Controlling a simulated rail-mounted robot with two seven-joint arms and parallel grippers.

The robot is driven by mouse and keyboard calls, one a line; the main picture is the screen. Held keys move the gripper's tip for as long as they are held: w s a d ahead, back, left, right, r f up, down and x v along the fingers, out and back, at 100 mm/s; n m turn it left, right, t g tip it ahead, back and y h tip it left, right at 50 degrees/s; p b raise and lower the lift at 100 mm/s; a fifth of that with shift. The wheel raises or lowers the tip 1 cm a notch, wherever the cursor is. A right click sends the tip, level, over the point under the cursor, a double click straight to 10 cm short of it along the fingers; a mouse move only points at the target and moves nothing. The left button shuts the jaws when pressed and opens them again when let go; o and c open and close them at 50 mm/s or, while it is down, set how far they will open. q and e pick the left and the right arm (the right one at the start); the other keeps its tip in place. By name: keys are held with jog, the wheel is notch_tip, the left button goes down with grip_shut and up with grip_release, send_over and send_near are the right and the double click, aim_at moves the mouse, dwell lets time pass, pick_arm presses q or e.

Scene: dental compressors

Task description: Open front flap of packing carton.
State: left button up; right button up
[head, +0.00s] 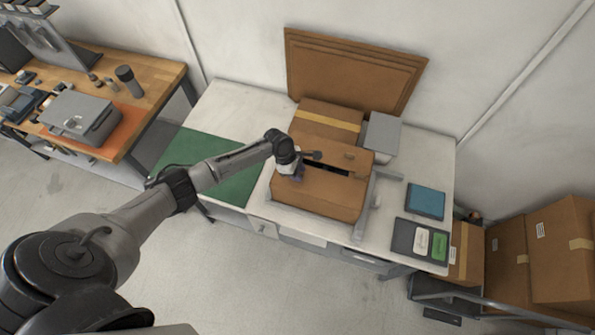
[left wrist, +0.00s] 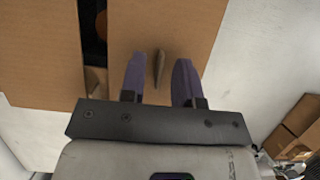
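The brown packing carton (head: 318,203) stands on the white bench, with a dark slit (head: 328,167) between its front and back flaps. The front flap (head: 328,184) lies about flat over the near half. The back flap (head: 330,149) has a small tab (head: 349,155). My left gripper (head: 297,174) is over the left part of the front flap. In the left wrist view, its two purple fingers (left wrist: 159,72) stand apart on either side of a small brown tab (left wrist: 158,67) on a flap (left wrist: 165,25); gaps show beside the tab. My right gripper is not in view.
A taped box (head: 328,119), a grey box (head: 382,134) and leaning brown panels (head: 355,68) stand behind the carton. A grey frame (head: 366,204) borders its right side. A green mat (head: 225,170) lies left; a blue item (head: 426,201) and a dark tray (head: 405,237) lie right.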

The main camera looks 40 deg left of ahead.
pick_arm(q)
grip_shut()
jog(key=shift+w, duration=0.1)
dwell(0.4)
